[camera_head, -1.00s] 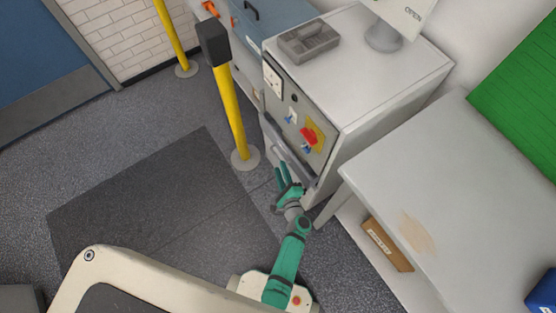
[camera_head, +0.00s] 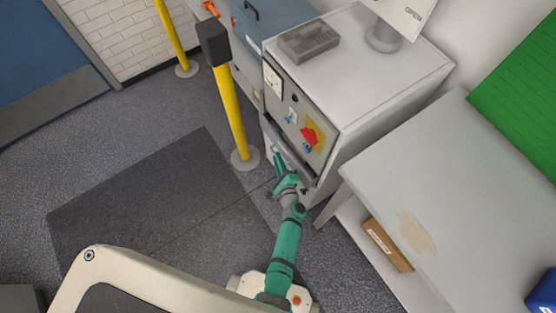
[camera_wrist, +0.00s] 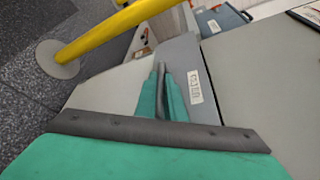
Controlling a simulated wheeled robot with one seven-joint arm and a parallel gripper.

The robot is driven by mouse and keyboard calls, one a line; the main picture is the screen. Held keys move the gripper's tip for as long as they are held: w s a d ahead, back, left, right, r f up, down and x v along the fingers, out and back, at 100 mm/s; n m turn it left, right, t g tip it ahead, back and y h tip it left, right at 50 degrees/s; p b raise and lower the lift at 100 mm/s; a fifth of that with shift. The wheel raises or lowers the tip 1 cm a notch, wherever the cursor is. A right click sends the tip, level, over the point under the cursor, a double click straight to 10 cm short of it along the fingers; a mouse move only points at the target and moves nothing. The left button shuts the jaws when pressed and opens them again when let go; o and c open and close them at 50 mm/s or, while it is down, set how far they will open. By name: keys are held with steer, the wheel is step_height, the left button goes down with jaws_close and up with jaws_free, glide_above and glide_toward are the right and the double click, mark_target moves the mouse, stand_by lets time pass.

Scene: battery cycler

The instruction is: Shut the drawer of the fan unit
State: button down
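The fan unit (camera_head: 350,85) is a pale grey cabinet with a control panel, right of centre in the head view. Its drawer (camera_head: 290,165) is low on the front, below the panel, and stands out a little. In the wrist view, a labelled grey strip (camera_wrist: 196,88) lies right of the fingers. My green gripper (camera_head: 281,165) is at the drawer front, its fingers close together. In the wrist view, my gripper (camera_wrist: 160,75) looks shut, with a narrow dark grey strip between the fingers. I cannot tell whether that strip is a handle. The fingers hide part of the drawer.
A yellow post (camera_head: 232,115) on a round base stands close left of the unit. A white table (camera_head: 455,185) stands to the right, with a cardboard box (camera_head: 388,245) beneath it. A grey tray (camera_head: 308,42) sits on the unit. Floor left of my arm is clear.

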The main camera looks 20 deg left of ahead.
mark_target(288, 159)
steer(key=shift+w+d, duration=1.4)
steer(key=shift+w, duration=0.3)
steer(key=c, duration=1.8)
jaws_free()
steer(key=shift+w, duration=0.1)
steer(key=shift+c, duration=0.2)
steer(key=shift+r, duration=0.1)
steer(key=v, duration=1.1)
steer(key=shift+f, duration=0.2)
